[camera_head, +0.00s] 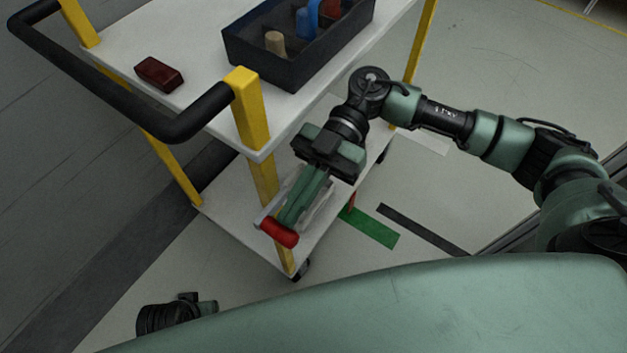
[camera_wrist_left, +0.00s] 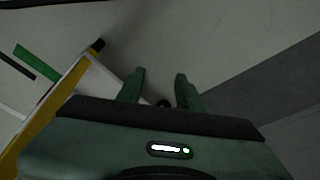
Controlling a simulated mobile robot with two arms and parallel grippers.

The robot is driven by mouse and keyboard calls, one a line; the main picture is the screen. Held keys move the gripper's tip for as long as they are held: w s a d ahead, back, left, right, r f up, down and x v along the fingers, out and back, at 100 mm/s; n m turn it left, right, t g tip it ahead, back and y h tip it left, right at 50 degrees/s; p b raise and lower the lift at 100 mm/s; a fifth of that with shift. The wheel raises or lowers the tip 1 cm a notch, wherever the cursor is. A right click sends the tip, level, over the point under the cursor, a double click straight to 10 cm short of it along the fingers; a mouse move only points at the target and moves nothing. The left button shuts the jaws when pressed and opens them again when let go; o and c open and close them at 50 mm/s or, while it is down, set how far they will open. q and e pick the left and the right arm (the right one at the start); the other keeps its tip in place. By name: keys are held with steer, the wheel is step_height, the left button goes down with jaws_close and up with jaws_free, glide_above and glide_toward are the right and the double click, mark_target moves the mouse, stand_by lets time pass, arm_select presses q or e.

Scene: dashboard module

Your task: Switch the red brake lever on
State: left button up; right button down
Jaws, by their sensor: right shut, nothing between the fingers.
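The red brake lever (camera_head: 279,233) shows in the head view at the front yellow post of the cart (camera_head: 213,199), with a grey metal part beside it. My right gripper (camera_head: 286,220) points down at it, fingers shut together with nothing between them. Its tips are right behind the red lever and overlap it in the picture; I cannot tell whether they touch. My left gripper shows in the left wrist view (camera_wrist_left: 160,80) with its two fingers apart and nothing between them. The left arm is only partly visible at the bottom left of the head view.
The cart's top shelf carries a dark red block (camera_head: 160,74) and a dark divided tray (camera_head: 300,65) with several items. A black handle (camera_head: 115,100) juts out at the cart's left end. A green floor strip (camera_head: 370,229) lies right of the cart; open floor continues there.

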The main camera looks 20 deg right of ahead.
arm_select(q)
steer(key=shift+w+f, duration=0.15)
steer(key=shift+f, duration=0.2)
arm_select(e)
steer(key=v, duration=0.7)
steer(key=shift+w+d, duration=0.2)
steer(key=shift+d, duration=0.05)
steer(key=shift+r, duration=0.1)
